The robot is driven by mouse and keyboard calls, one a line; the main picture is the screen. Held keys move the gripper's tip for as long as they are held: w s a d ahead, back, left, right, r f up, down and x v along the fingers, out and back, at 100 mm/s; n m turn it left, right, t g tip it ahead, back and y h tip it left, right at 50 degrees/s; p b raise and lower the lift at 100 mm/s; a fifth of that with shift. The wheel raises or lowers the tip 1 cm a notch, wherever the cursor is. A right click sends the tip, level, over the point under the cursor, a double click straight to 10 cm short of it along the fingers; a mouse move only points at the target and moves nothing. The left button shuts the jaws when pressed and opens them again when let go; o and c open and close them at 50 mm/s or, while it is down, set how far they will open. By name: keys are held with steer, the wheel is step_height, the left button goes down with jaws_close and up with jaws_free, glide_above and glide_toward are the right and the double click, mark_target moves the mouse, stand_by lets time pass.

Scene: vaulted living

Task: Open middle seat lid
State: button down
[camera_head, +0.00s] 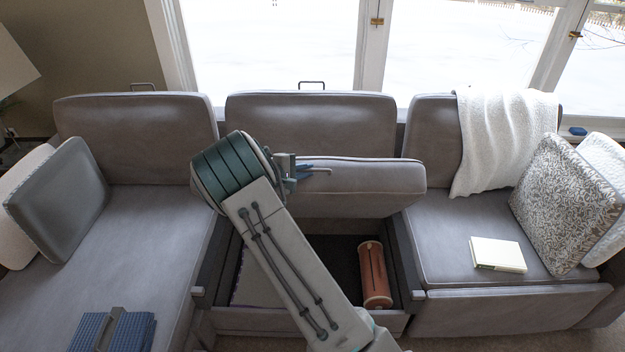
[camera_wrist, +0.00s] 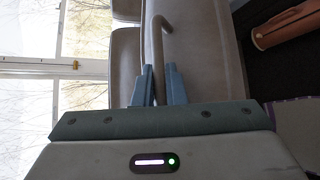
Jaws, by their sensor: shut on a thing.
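The middle seat lid (camera_head: 375,187) of the grey sofa is raised and tilted up toward the middle backrest, with the storage box (camera_head: 335,245) under it exposed. In the wrist view the lid (camera_wrist: 205,55) fills the middle. A metal bar handle (camera_head: 322,171) sticks out from the lid. My gripper (camera_head: 303,172) is at the handle, and in the wrist view its two blue fingers (camera_wrist: 161,85) are closed around the handle (camera_wrist: 158,45). My arm hides the lid's left part and part of the box.
A brown cylinder (camera_head: 375,275) lies in the box, also in the wrist view (camera_wrist: 290,24). The left seat (camera_head: 150,235) holds a grey pillow (camera_head: 60,200) and a blue folded item (camera_head: 112,330). The right seat (camera_head: 440,240) holds a book (camera_head: 497,254), patterned pillow (camera_head: 570,205) and white throw (camera_head: 500,140).

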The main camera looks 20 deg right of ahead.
steer(key=shift+w+r, duration=0.1)
steer(key=shift+w, duration=0.05)
steer(key=c, duration=1.8)
jaws_free()
steer(key=shift+o, duration=0.2)
steer(key=b+v, duration=0.2)
steer(key=v, duration=1.2)
steer(key=shift+d, duration=0.1)
